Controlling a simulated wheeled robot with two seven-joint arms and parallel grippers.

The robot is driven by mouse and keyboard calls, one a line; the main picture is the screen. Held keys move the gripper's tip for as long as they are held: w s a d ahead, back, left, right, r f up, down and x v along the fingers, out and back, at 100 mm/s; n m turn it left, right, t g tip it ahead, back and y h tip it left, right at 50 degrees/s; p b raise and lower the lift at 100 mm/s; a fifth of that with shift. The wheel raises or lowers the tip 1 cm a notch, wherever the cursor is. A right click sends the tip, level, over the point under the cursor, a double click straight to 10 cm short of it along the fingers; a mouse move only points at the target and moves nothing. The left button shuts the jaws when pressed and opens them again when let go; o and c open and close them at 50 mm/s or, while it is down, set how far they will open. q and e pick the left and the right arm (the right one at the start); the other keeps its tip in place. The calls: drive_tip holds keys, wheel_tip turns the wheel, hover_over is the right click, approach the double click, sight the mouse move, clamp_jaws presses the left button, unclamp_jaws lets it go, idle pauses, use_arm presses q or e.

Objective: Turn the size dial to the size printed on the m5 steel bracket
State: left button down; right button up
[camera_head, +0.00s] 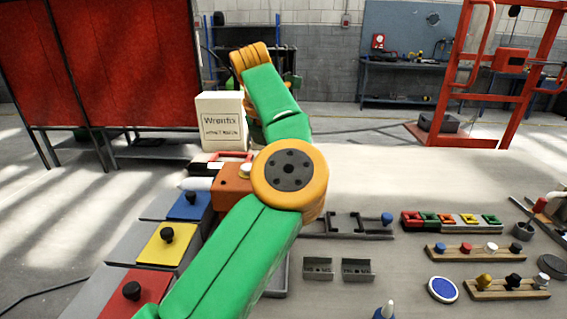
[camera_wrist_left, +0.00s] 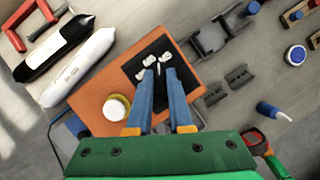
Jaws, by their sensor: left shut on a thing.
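The orange box (camera_head: 230,190) stands on the table, partly hidden behind my green left arm in the head view. In the left wrist view the orange box (camera_wrist_left: 95,92) has a black panel (camera_wrist_left: 137,68) with several white marks, too small to read. My left gripper (camera_wrist_left: 160,72) points at this panel, its blue fingers shut on the size dial, which they mostly hide. Two grey steel brackets (camera_head: 318,268) (camera_head: 357,269) lie on the table right of the arm; they also show in the left wrist view (camera_wrist_left: 215,93) (camera_wrist_left: 239,76). Their print is not readable. My right gripper is not in view.
A round pale knob (camera_wrist_left: 117,107) sits on the box. A white and a black cylinder (camera_wrist_left: 80,66) (camera_wrist_left: 55,48) lie beside it. Blue, yellow and red blocks with knobs (camera_head: 168,245) line the left. Racks with coloured parts (camera_head: 450,220) stand right. Bare table lies behind them.

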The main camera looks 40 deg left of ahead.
use_arm(q)
drive_tip(key=shift+a+m+h, duration=0.15)
drive_tip(key=shift+m+h, duration=0.55)
drive_tip(key=shift+m, duration=1.2)
drive_tip(key=c, duration=0.8)
unclamp_jaws()
drive_tip(key=shift+w, duration=0.1)
drive_tip(key=p+v, duration=0.1)
drive_tip(key=v, duration=0.6)
drive_tip(key=shift+r+p, duration=0.1)
drive_tip(key=shift+p, duration=0.25)
